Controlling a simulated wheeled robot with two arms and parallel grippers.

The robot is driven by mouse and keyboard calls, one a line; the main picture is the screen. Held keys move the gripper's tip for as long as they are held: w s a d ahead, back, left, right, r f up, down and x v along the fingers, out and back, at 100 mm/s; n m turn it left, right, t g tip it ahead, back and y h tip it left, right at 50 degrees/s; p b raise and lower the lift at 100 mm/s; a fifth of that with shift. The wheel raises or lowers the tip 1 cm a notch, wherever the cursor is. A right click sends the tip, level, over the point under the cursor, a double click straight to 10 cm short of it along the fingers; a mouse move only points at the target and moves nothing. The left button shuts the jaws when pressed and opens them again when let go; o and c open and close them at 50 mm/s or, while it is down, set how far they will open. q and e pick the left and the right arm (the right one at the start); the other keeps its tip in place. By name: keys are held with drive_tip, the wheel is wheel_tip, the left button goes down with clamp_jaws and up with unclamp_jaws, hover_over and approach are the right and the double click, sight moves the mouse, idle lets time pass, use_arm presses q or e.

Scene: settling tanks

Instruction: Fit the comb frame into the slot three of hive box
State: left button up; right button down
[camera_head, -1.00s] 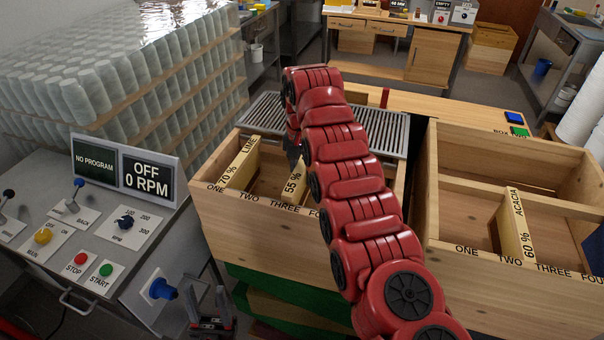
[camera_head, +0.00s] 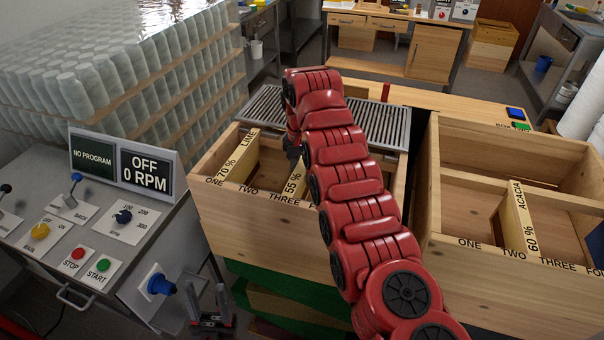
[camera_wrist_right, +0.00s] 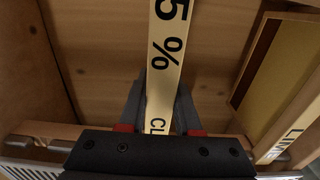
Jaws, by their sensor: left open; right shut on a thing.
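A comb frame (camera_head: 294,185) with a pale top bar marked 55 % is in the left hive box (camera_head: 290,229), by the word THREE on the front wall. My right gripper, at the frame's far end, is shut on its top bar (camera_wrist_right: 168,50), as the right wrist view shows. The red right arm hides part of the box and the word FOUR. I cannot tell whether the frame is fully seated. My left gripper (camera_head: 212,322) is open and empty, low in front of the box beside the control panel.
Another frame (camera_head: 240,156), marked LIME 70 %, stands in the same box to the left. A second box (camera_head: 500,275) at right holds an ACACIA 60 % frame (camera_head: 517,222). A metal grate (camera_head: 270,112) lies behind the left box. A control panel (camera_head: 95,225) is at left.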

drive_tip(key=shift+f, duration=0.15)
drive_tip(key=c, duration=0.5)
unclamp_jaws()
drive_tip(key=shift+r, duration=0.6)
wheel_tip(320, 180, up, 2)
wheel_tip(320, 180, up, 14)
drive_tip(key=p, duration=1.5)
drive_tip(key=shift+r, duration=0.15)
